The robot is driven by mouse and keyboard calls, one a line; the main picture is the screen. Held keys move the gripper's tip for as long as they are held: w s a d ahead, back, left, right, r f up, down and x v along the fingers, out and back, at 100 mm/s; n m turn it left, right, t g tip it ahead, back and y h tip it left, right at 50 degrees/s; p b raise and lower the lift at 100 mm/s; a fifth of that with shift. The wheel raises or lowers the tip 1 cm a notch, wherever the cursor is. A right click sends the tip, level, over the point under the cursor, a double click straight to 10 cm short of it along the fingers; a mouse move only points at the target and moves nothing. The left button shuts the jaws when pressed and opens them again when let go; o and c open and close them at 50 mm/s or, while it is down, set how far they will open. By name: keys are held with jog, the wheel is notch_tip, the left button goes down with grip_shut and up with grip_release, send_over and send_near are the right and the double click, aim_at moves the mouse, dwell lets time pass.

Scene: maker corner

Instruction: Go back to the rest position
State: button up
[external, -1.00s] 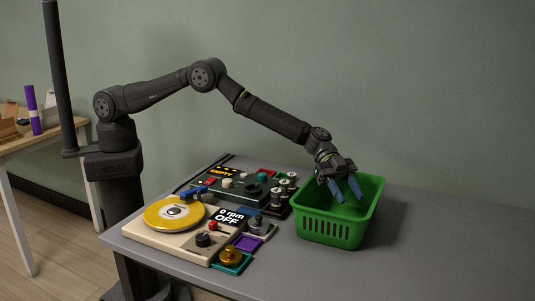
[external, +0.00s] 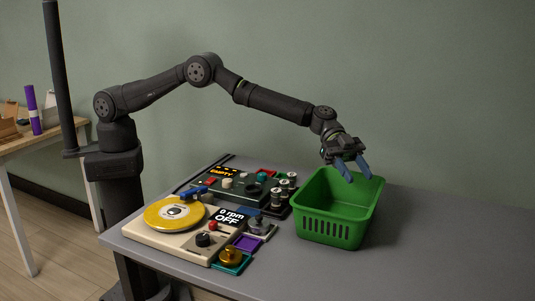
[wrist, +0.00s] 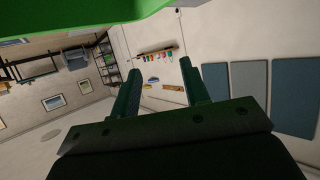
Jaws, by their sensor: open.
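My gripper (external: 357,174) is open, with its two blue-grey fingers apart and nothing visible between them. It hangs at the rim of the green basket (external: 331,228), over the basket's opening. In the wrist view my gripper (wrist: 158,88) also shows spread fingers with only the far room between them. A green strip, apparently the basket (wrist: 75,17), crosses the top of the wrist view. The basket's floor is hidden by its front wall in the external view.
Left of the basket stand a cream turntable device (external: 165,241) with a yellow disc (external: 160,213) and a dark control box (external: 232,188) with several knobs. The grey table (external: 440,250) is clear to the right of the basket. A wooden side table (external: 35,142) stands at far left.

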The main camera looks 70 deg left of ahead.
jog(key=w+a+r+n+t, duration=0.25)
jog(key=a+r, duration=0.25)
jog(key=a, duration=0.3)
jog(key=w+a+r+n+t, duration=0.1)
jog(key=w+a+r+t, duration=0.1)
jog(key=w+a+r, duration=0.45)
jog(key=s+a+n+t+y, duration=0.2)
jog(key=a+n+t+y, duration=0.2)
jog(key=a, duration=2.2)
jog(key=shift+s+f+n+t+y, duration=0.15)
jog(key=shift+f+n+t+y, duration=0.15)
jog(key=shift+n+t, duration=0.7)
jog(key=shift+d, duration=0.15)
jog(key=d+m+g+h, duration=0.3)
jog(key=d+m+g, duration=0.2)
jog(key=d, duration=1.5)
jog(key=shift+w+d+f+h, duration=0.2)
jog(key=shift+d+f+h, duration=0.05)
jog(key=shift+f+h, duration=0.15)
jog(key=shift+g, duration=0.25)
